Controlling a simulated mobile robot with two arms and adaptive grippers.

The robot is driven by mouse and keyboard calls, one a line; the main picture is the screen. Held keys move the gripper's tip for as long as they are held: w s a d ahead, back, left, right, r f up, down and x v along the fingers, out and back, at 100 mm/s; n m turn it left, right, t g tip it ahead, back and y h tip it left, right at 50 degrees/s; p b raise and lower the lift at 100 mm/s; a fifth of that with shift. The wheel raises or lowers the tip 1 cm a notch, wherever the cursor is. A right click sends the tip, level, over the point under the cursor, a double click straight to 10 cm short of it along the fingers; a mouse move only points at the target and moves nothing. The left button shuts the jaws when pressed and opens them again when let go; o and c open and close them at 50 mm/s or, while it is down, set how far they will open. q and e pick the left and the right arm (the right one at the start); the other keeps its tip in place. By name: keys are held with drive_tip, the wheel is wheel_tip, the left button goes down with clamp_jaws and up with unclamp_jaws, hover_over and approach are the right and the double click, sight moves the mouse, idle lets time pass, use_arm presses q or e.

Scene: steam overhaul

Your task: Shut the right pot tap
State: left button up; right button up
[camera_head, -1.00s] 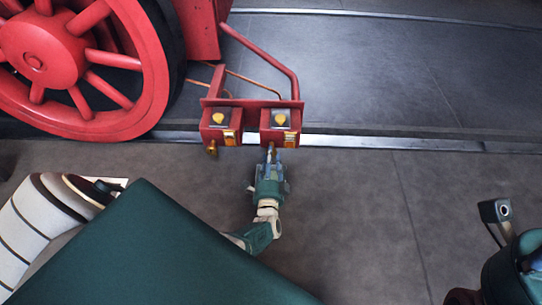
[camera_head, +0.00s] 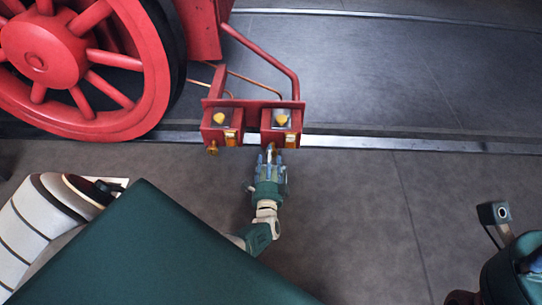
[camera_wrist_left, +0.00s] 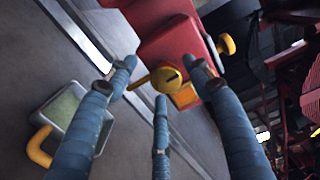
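Two red pots hang side by side on a red frame. The right pot (camera_head: 267,139) has a small brass tap low on its front, which my left gripper (camera_head: 271,153) largely hides in the head view. In the left wrist view the tap (camera_wrist_left: 168,76) is yellow, with a slotted round end and a lever pointing left, on the red pot (camera_wrist_left: 172,45). My left gripper's three blue fingers (camera_wrist_left: 158,82) are spread around the tap, with gaps showing. The left pot's tap (camera_head: 212,149) is clear of the gripper. My right gripper (camera_head: 525,262) is mostly cut off at the right edge.
A big red spoked wheel (camera_head: 75,60) stands at the upper left. A slanting red pipe (camera_head: 265,48) rises behind the pots. A metal rail (camera_head: 380,142) runs behind them. The floor (camera_head: 370,215) right of my left gripper is clear.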

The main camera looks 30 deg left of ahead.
use_arm(q)
drive_tip(key=shift+w+d+r, duration=0.1)
drive_tip(key=shift+d+r, duration=0.05)
drive_tip(key=shift+d, duration=0.05)
drive_tip(key=v, duration=0.7)
drive_tip(key=shift+s, duration=0.25)
idle(0.4)
